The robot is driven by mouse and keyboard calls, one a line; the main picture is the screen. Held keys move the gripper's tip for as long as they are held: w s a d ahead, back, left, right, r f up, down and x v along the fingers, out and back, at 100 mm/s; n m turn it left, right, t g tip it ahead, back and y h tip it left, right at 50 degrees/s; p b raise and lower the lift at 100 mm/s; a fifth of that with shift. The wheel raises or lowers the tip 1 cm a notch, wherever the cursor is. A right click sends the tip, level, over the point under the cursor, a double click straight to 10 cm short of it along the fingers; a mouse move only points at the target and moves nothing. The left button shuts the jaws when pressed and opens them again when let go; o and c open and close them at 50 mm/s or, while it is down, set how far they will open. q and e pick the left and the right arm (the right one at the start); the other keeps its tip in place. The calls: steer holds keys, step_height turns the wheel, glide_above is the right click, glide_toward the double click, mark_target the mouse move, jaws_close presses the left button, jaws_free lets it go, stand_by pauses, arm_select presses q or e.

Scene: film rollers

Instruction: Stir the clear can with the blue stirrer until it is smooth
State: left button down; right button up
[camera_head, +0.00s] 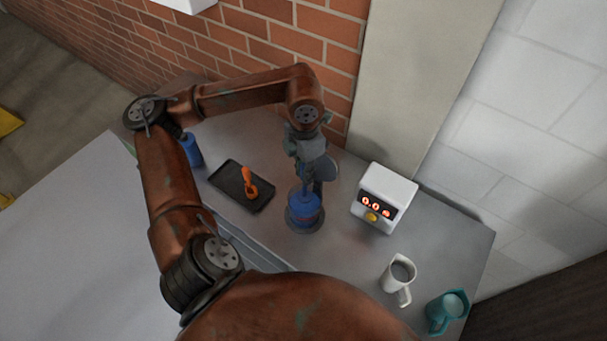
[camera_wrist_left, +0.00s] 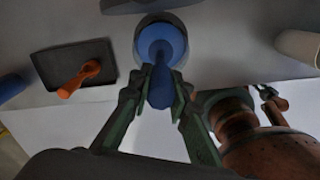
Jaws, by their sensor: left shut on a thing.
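My left gripper (camera_head: 308,172) points down over the grey counter and is shut on the blue stirrer. In the left wrist view the stirrer's blue handle (camera_wrist_left: 160,88) sits between the two green fingertips (camera_wrist_left: 158,82).
A dark tray (camera_head: 226,178) with an orange-handled tool (camera_head: 248,184) lies left of the gripper. A blue cylinder (camera_head: 191,150) stands farther left. To the right are a white box with a red display (camera_head: 384,197), a white mug (camera_head: 398,275) and a teal mug (camera_head: 444,310). A brick wall stands behind.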

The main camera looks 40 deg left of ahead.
arm_select(q)
step_height(320, 180, up, 6)
steer(key=p, duration=0.3)
steer(key=shift+f, duration=0.15)
